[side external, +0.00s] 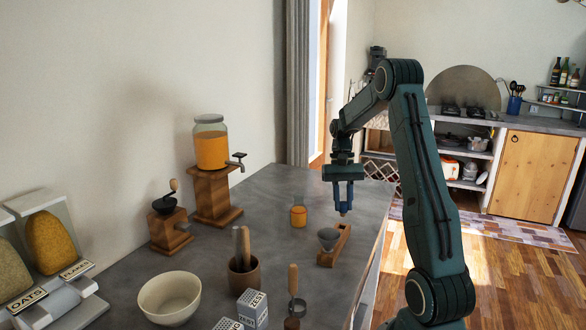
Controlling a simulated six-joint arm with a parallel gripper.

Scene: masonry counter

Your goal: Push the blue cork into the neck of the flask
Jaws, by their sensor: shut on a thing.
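The flask (299,217) is a small clear vessel with orange liquid in it, standing upright on the grey counter. Its neck points up and I see nothing in it. My gripper (343,208) points down, to the right of the flask and above the counter, apart from the flask. It is shut on a small piece, the cork (343,213), at its fingertips. The fingers hide most of the cork, and its blue colour is hard to make out at this size.
A wooden stand (341,244) with a grey funnel (328,236) is just below my gripper. A juice dispenser (211,150), a grinder (169,225), a brown cup (243,279) and a cream bowl (169,299) stand to the left and front. The counter behind the flask is clear.

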